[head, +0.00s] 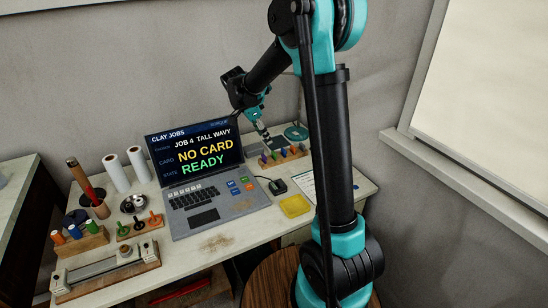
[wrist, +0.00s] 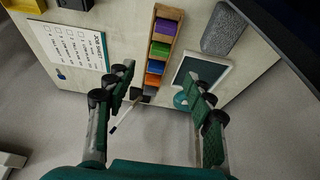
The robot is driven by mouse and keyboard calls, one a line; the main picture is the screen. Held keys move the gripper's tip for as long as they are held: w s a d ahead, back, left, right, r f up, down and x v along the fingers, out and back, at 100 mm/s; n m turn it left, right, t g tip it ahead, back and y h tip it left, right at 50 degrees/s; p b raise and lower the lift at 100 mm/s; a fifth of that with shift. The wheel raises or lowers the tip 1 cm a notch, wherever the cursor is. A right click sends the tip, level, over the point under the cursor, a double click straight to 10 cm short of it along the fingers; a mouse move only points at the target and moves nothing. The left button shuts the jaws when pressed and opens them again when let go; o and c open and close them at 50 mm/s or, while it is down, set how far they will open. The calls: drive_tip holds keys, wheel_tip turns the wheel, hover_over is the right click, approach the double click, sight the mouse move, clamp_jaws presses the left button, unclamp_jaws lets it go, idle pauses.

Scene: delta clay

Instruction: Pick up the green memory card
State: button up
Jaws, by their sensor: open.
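The green memory card (wrist: 160,48) stands in a narrow wooden rack (wrist: 178,9) among purple, orange and blue cards. The cards are small there.
A laptop (head: 210,200) reading "NO CARD READY" stands left of the rack. A yellow tray (head: 295,205) and a small black device (head: 278,187) are in front.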

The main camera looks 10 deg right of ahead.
sight(274, 153)
drive_tip(key=x, duration=1)
drive_tip(key=shift+f, duration=0.1)
drive_tip(key=c, duration=0.8)
